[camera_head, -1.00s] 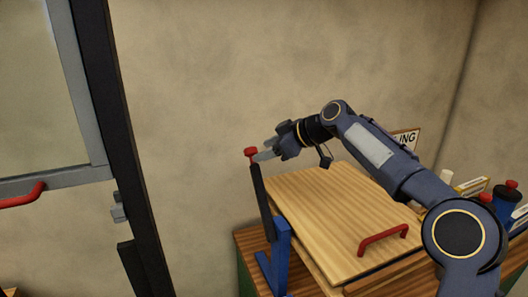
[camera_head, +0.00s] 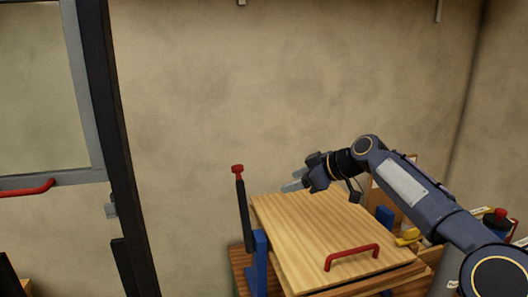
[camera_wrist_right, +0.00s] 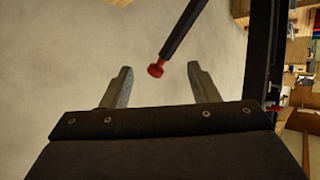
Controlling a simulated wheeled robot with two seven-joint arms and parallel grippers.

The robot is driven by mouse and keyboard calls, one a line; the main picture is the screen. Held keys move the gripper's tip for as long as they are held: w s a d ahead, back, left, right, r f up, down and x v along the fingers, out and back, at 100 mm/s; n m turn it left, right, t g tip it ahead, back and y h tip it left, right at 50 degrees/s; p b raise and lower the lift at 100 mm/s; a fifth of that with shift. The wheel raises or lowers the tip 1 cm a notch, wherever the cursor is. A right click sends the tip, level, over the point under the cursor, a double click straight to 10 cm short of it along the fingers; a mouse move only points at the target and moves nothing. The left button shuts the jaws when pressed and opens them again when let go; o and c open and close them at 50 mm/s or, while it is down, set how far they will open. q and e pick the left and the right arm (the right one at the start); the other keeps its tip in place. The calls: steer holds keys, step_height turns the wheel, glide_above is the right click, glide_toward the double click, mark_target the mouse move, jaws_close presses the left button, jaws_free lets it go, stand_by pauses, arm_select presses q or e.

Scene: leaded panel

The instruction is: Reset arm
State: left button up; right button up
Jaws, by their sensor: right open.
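My right gripper (camera_head: 293,181) is open and empty, above the wooden board's far left part, with its fingers pointing left. In the right wrist view its two fingers (camera_wrist_right: 160,80) are spread apart. A black lever with a red knob (camera_head: 237,169) stands nearly upright on a blue bracket (camera_head: 258,262), left of the gripper and apart from it. In the right wrist view the red knob (camera_wrist_right: 155,70) shows beyond and between the fingertips. My left gripper is not in view.
A wooden board (camera_head: 315,235) with a red handle (camera_head: 352,256) lies below the right arm. Red-capped and yellow items (camera_head: 407,237) stand at the right, partly behind my arm. The wall space between is clear.

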steer(key=s+d+f+m+h, duration=0.2)
steer(key=s+d+m, duration=0.1)
steer(key=s, duration=0.5)
steer(key=s+d+f+m+h+b, duration=0.15)
steer(key=s+d, duration=0.25)
steer(key=s, duration=0.5)
steer(key=s+d+f+m+h, duration=0.2)
steer(key=s+d+f+m, duration=0.1)
steer(key=s, duration=0.5)
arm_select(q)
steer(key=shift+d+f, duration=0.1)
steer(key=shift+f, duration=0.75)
arm_select(e)
steer(key=s+d+f+m+g, duration=0.1)
steer(key=s+f+m, duration=0.6)
steer(key=s+f, duration=0.7)
steer(key=s+d, duration=0.1)
steer(key=s, duration=0.3)
steer(key=shift+d, duration=0.2)
